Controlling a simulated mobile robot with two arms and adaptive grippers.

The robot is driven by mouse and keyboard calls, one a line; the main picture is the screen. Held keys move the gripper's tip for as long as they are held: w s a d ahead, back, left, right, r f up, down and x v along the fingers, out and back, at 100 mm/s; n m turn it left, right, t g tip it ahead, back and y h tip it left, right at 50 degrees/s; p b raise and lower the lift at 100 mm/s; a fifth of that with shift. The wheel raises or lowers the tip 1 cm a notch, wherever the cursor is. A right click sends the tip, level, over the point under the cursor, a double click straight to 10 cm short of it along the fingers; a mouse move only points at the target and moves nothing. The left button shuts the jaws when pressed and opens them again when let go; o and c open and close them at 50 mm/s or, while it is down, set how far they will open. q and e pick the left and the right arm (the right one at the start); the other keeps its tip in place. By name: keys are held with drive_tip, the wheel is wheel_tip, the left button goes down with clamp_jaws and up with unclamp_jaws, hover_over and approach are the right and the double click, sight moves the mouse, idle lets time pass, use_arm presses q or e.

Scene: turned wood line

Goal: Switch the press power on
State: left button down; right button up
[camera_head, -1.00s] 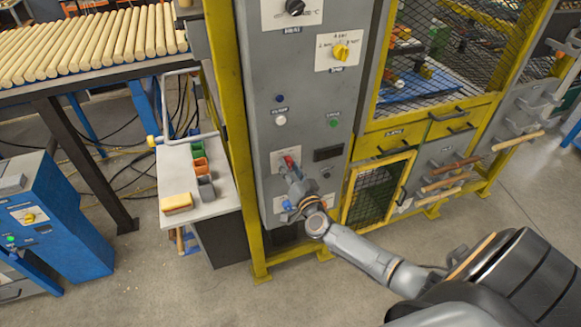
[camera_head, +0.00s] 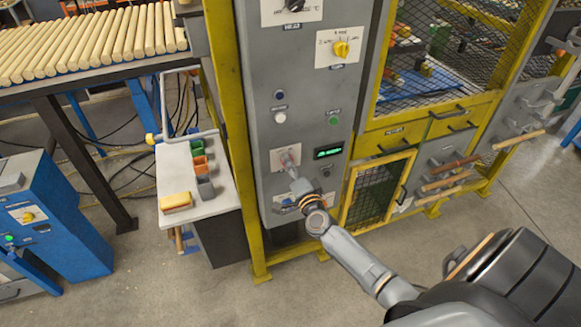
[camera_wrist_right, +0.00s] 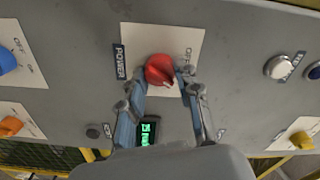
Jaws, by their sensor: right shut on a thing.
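The press power switch is a red rotary knob (camera_wrist_right: 160,70) on a white plate labelled POWER, on the grey press cabinet (camera_head: 305,60). My right gripper (camera_wrist_right: 161,84) has its two fingers on either side of the knob and is shut on it. In the head view my right gripper (camera_head: 289,162) reaches the white plate and hides most of the knob. The small display (camera_head: 328,152) beside the switch glows green; it also shows lit in the right wrist view (camera_wrist_right: 149,132). My left gripper is in neither view.
A yellow selector (camera_head: 341,49) and black knob sit higher on the cabinet. A green button (camera_head: 334,120) and white button (camera_head: 280,118) are above the switch. A yellow mesh guard stands to the right. A small bench (camera_head: 205,208) with bins stands to the left.

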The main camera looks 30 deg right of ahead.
idle(0.5)
drive_tip(key=o, duration=1.2)
drive_tip(key=shift+c, duration=0.2)
drive_tip(key=v, duration=1.2)
